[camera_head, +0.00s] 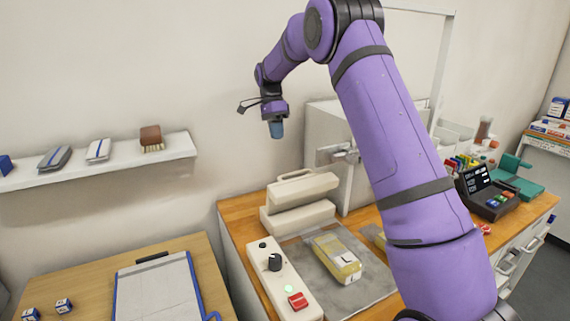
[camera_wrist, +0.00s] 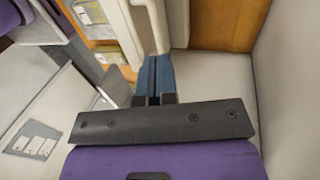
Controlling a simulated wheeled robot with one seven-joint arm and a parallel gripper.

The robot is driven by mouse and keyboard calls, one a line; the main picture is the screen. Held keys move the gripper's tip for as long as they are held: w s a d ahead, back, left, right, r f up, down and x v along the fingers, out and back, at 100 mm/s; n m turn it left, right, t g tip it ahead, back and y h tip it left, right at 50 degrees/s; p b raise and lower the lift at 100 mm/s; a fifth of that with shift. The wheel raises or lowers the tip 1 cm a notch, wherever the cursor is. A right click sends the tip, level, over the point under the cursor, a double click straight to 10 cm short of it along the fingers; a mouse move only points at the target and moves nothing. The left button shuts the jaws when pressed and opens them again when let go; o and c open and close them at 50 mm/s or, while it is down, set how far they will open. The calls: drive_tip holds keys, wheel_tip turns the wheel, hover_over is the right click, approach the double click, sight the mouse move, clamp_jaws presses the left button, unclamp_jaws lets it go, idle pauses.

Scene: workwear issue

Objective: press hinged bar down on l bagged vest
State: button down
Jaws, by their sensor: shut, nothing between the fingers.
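The bagged vest marked L (camera_head: 337,258), in a clear yellowish bag, lies on a grey mat (camera_head: 350,297). The cream hinged bar (camera_head: 303,188) is raised above its cream base at the mat's back edge. In the wrist view a cream piece, probably the bar (camera_wrist: 148,25), lies beyond the fingertips. My gripper (camera_head: 276,133) is shut and empty, high above and behind the bar, apart from it. Its blue fingers (camera_wrist: 154,65) are together in the wrist view.
A control box with a dark knob (camera_head: 275,262), lit green light and red button (camera_head: 297,301) stands left of the mat. A white cabinet (camera_head: 325,130) stands behind. My arm partly hides another yellowish bag (camera_head: 379,240).

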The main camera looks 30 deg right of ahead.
sight(285, 175)
drive_tip(key=x, duration=0.3)
drive_tip(key=s+x, duration=0.1)
drive_tip(key=x, duration=0.3)
drive_tip(key=s+x, duration=0.1)
drive_tip(key=x, duration=0.3)
drive_tip(key=shift+s+r, duration=0.25)
drive_tip(key=shift+r, duration=0.1)
drive_tip(key=shift+s+f, duration=0.1)
drive_tip(key=shift+s, duration=0.45)
drive_tip(key=shift+s, duration=0.1)
